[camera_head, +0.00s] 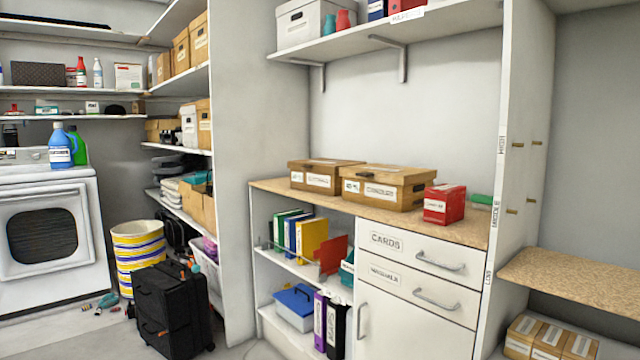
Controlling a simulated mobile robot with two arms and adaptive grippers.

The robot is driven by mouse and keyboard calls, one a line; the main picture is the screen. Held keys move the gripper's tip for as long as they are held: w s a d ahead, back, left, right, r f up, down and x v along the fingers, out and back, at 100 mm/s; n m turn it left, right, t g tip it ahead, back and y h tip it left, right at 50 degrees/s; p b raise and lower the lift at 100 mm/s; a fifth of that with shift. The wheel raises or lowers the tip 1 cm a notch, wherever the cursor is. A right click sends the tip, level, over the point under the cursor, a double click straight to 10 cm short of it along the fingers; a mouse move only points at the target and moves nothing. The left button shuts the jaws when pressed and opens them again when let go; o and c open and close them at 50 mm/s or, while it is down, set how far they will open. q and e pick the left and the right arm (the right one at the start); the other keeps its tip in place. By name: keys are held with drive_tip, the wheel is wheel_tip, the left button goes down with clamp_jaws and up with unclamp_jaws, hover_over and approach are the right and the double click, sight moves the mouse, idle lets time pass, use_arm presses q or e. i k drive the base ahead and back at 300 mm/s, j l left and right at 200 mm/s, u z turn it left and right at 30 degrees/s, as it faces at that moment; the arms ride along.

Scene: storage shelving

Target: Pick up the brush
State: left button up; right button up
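No brush can be made out for certain. Neither of my grippers shows in the head view.
The wooden countertop (275,185) holds two cardboard boxes (385,185) and a red box (444,204). A black suitcase (172,310) and a striped bin (138,248) stand on the floor at left. The washing machine (45,235) stands far left. A lower wooden surface (575,275) at right is bare.

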sight(481, 202)
drive_tip(key=i, duration=1.1)
